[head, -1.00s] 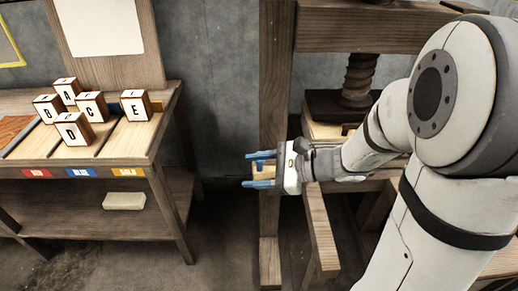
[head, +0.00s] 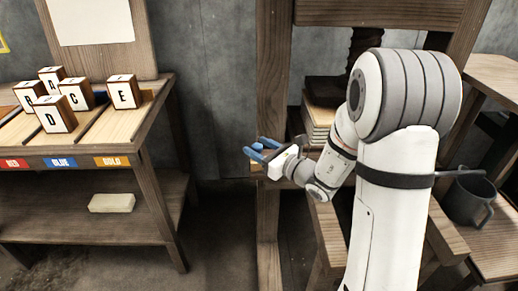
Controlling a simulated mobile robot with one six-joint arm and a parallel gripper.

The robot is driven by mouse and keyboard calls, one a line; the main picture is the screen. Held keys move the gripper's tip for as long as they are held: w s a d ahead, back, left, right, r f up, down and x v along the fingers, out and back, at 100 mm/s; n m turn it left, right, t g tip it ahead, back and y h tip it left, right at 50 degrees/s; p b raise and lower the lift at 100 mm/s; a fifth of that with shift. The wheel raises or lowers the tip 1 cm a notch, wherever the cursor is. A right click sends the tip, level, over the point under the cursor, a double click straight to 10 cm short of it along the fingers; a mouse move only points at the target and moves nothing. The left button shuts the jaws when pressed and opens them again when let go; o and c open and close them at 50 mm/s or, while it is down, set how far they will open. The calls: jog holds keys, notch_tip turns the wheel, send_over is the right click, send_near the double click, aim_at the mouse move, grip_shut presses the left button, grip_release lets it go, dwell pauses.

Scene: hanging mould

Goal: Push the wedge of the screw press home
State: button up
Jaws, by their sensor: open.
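The screw press has a thick wooden post (head: 271,85) on its left and a dark screw (head: 364,45) under the top beam. A small light wooden piece, which looks like the wedge (head: 256,167), shows at the left side of this post, just below my fingers. It is mostly covered, and I cannot tell how deep it sits. My gripper (head: 257,150) is open, its blue fingers pointing left in front of the post. Nothing shows between them. I cannot tell whether they touch the wedge or post.
A stack of boards or paper (head: 319,122) sits in the press behind my arm. A left bench (head: 160,105) holds several lettered blocks, with a pale bar (head: 111,203) on its lower shelf. A dark mug (head: 470,199) stands at right. Floor between bench and press is clear.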

jog(key=shift+w+a, duration=0.4)
grip_shut()
dwell(0.4)
